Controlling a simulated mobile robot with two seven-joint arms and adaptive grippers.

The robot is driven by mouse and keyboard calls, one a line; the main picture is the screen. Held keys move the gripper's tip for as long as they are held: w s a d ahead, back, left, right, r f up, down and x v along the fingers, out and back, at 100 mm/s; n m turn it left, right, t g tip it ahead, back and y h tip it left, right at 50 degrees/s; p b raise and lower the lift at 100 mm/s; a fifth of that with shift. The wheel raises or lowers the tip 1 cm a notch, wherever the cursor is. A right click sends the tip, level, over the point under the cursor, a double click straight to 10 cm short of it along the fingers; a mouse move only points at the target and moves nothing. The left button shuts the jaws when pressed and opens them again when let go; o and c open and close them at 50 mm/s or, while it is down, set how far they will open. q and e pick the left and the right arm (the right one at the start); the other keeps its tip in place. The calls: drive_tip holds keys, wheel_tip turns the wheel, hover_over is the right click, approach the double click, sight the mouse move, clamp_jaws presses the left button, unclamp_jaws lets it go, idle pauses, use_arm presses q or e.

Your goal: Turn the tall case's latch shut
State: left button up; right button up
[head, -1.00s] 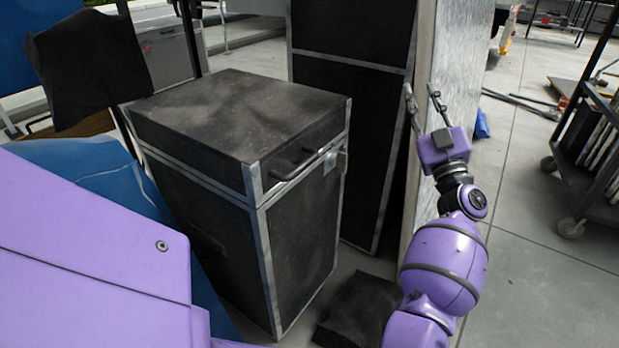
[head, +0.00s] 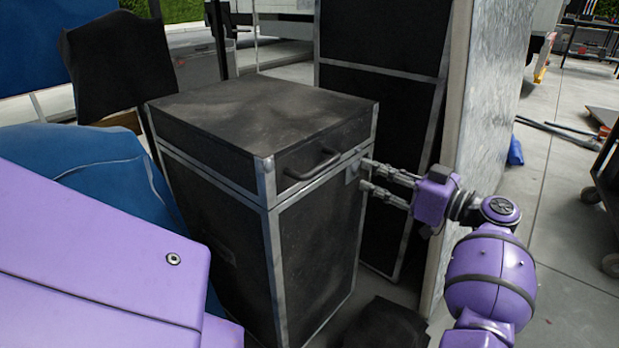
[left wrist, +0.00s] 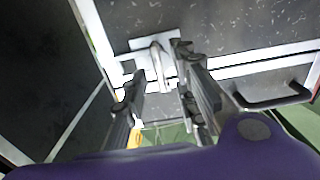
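The tall case (head: 300,240) is black with silver edges and stands upright. Its silver latch (head: 353,171) is at the right end of the front seam, beside the handle (head: 313,163). In the left wrist view the latch (left wrist: 156,62) shows as a bent metal lever on a plate, lying across the silver seam. My left gripper (head: 368,175) is open and points left at the latch. In the left wrist view its fingers (left wrist: 153,72) are on either side of the lever; I cannot tell whether they touch it. My right gripper is not in view.
A taller black case (head: 383,118) stands behind, beside a grey panel (head: 470,145). A black box (head: 385,325) lies on the floor before the case. Blue fabric (head: 105,170) and a dark chair (head: 115,60) are at left. Open floor (head: 570,260) is at right.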

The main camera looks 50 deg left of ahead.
use_arm(q)
drive_tip(key=shift+x, duration=0.8)
clamp_jaws()
